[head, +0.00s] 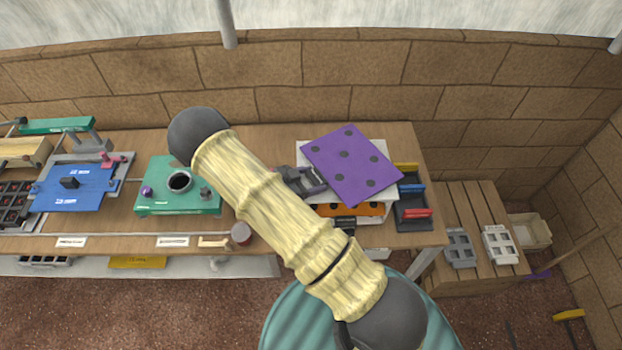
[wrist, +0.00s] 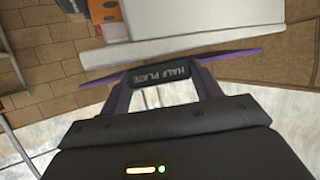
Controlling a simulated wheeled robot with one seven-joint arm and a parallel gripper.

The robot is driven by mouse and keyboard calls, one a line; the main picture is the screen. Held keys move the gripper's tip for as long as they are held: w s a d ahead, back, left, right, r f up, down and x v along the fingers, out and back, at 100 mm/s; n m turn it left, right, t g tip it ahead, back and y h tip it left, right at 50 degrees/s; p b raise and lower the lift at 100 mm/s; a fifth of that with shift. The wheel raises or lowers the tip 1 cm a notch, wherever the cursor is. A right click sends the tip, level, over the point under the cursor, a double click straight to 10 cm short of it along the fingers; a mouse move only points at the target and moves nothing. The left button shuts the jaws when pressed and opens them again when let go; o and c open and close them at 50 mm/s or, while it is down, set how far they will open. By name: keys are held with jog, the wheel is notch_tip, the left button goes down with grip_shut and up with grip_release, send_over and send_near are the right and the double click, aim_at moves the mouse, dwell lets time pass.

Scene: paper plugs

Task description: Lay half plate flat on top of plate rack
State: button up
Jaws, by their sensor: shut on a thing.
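The half plate (head: 352,165) is a thin purple sheet with several dark round spots. In the head view it is over the right end of the bench, turned at an angle. My gripper (head: 312,181) is shut on its purple handle at the plate's left side. In the wrist view the plate (wrist: 235,55) shows nearly edge-on, and the handle's black label (wrist: 160,75) reads HALF PLATE. A white block-like body (head: 389,207), apparently the plate rack, lies under the plate, which hides most of it. Whether plate and rack touch, I cannot tell.
An orange spotted piece (head: 365,209) shows below the plate. A black tray (head: 413,212) with coloured bars stands just right. A green block (head: 178,187) and blue plate (head: 75,188) are on the bench's left. My arm crosses the middle of the head view.

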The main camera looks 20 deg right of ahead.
jog(key=shift+f, duration=0.35)
jog(key=o, duration=1.2)
jog(key=shift+a+b, duration=0.1)
jog(key=shift+b, duration=0.2)
jog(key=b+v, duration=0.5)
jog(key=v, duration=1.2)
jog(key=shift+s+r+b, duration=0.1)
jog(key=shift+r+b, duration=0.05)
jog(key=shift+b, duration=0.25)
